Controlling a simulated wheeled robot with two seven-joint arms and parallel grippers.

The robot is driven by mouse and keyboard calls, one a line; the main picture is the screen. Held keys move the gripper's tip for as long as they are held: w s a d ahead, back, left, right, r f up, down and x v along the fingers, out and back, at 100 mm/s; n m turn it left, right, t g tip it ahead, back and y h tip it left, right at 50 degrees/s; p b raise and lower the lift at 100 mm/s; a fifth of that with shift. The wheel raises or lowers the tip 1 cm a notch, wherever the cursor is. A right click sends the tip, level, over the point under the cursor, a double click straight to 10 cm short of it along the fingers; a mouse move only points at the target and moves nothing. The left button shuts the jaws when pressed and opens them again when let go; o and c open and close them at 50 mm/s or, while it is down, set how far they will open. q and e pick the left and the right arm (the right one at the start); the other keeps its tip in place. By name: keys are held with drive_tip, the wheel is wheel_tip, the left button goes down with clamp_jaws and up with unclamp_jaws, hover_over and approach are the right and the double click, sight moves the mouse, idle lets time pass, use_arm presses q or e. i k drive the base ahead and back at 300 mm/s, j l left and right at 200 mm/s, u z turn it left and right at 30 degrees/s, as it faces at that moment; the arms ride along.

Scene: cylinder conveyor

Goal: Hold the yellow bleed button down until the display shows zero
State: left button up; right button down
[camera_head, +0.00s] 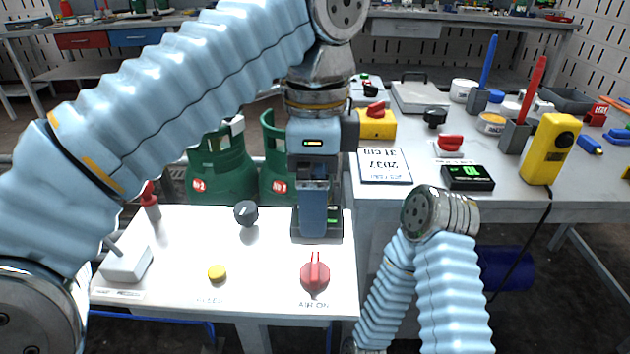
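The yellow bleed button (217,272) is a small round cap near the front of the white bench top (150,222), standing clear with nothing on it. My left gripper (313,232) points down over the right part of this bench, to the right of and behind the button, apart from it. Its fingers overlap in this view, so their opening cannot be told. A dark unit with a small green display (333,221) is mostly hidden behind the gripper; its reading cannot be made out. My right arm is folded at the lower right; its gripper is out of view.
A red "AIR ON" knob (315,275) is right of the button. A black knob (246,213), a white box with a lever (126,263) and a red-handled valve (149,203) share the bench. Green cylinders (220,168) stand behind. Another black display (467,177) is on the right table.

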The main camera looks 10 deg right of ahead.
sight(217, 274)
drive_tip(key=k, duration=1)
